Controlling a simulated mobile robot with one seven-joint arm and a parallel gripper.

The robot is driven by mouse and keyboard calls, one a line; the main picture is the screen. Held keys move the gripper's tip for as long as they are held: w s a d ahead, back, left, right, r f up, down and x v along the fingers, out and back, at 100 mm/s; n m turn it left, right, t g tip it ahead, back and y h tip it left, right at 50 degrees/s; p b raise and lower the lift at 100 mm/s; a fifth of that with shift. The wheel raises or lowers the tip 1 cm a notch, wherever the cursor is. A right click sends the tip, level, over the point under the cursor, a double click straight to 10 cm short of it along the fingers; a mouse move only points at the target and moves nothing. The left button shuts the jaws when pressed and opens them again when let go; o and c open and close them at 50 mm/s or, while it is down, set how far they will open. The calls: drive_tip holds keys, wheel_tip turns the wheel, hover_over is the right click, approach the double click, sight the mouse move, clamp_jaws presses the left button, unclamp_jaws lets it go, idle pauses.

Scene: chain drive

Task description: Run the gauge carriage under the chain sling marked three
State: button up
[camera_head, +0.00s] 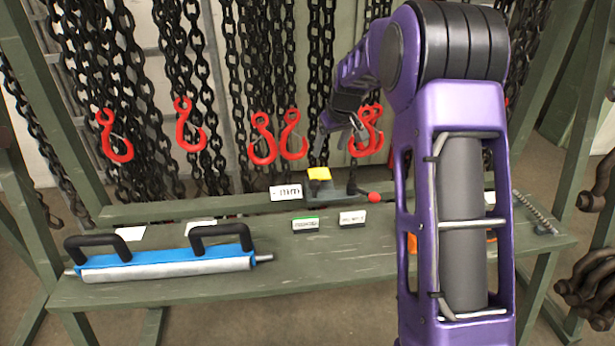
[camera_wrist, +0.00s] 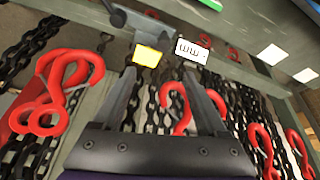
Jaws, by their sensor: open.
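The gauge carriage (camera_head: 340,189) appears to be the dark slider on the green rail behind the bench. The wrist view shows the yellow block (camera_wrist: 147,56) and the display (camera_wrist: 192,50) beyond the fingertips. Chain slings with red hooks (camera_head: 263,140) hang behind the rail; I cannot read which is marked three. My gripper (camera_wrist: 160,74) is open and empty, among the hanging chains above the carriage. In the head view my purple arm partly hides it.
A blue roller tool with black handles (camera_head: 165,262) lies on the bench's left. Small label plates (camera_head: 306,224) and white cards (camera_head: 130,232) lie near the rail. A spring-like rod (camera_head: 535,211) lies at the right. The front middle of the green bench (camera_head: 330,262) is clear.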

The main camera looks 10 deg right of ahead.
sight(315, 182)
drive_tip(key=x, duration=1.2)
drive_tip(key=a+b+x, duration=0.1)
drive_tip(key=x, duration=0.4)
drive_tip(key=shift+f, duration=0.35)
drive_tip(key=shift+c, duration=0.2)
clamp_jaws()
idle(0.5)
